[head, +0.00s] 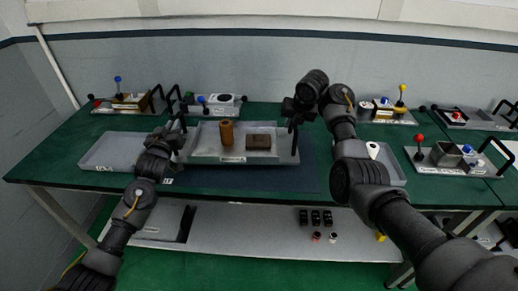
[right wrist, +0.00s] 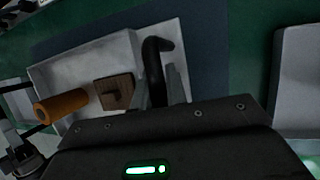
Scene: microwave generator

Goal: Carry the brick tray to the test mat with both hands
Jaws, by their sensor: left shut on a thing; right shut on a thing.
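The brick tray (head: 206,157) is a pale grey tray with a black handle at each end. My left gripper (head: 177,128) is shut on the left handle. My right gripper (head: 294,112) is shut on the right handle (right wrist: 155,68), which stands between its fingers in the right wrist view. The dark blue test mat (head: 309,174) lies under and beside the tray, showing at its right and front. I cannot tell whether the tray touches the mat.
A grey tray (head: 100,150) lies to the left and another (head: 393,168) to the right, partly behind my right arm. Devices with coloured knobs (head: 130,101) (head: 450,155) stand along the back and right. A lower shelf (head: 265,235) holds small items.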

